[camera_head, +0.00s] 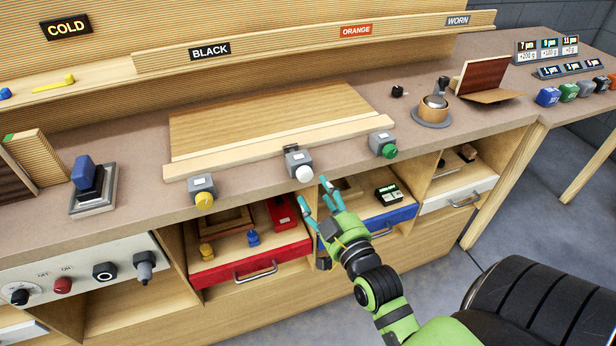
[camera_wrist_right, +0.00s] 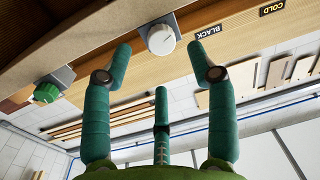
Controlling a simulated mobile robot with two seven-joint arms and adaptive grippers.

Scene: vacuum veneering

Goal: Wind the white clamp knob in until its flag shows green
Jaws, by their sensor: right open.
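The white clamp knob (camera_head: 304,173) faces forward on its grey clamp block (camera_head: 298,158), in the middle of the light wooden bar at the bench front. In the right wrist view the round white knob (camera_wrist_right: 161,40) shows at the top, with a thin mark on its face. My right gripper (camera_head: 316,194) is open and empty, just in front of and below the knob. In the right wrist view its fingers (camera_wrist_right: 159,55) are spread, with the knob framed between the two upper tips and seemingly apart from them. I cannot make out the flag's colour. My left gripper is not in view.
Below are an open red drawer (camera_head: 240,270) and an open blue drawer (camera_head: 395,217). A cup-like pot (camera_head: 433,108) stands at the back right.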

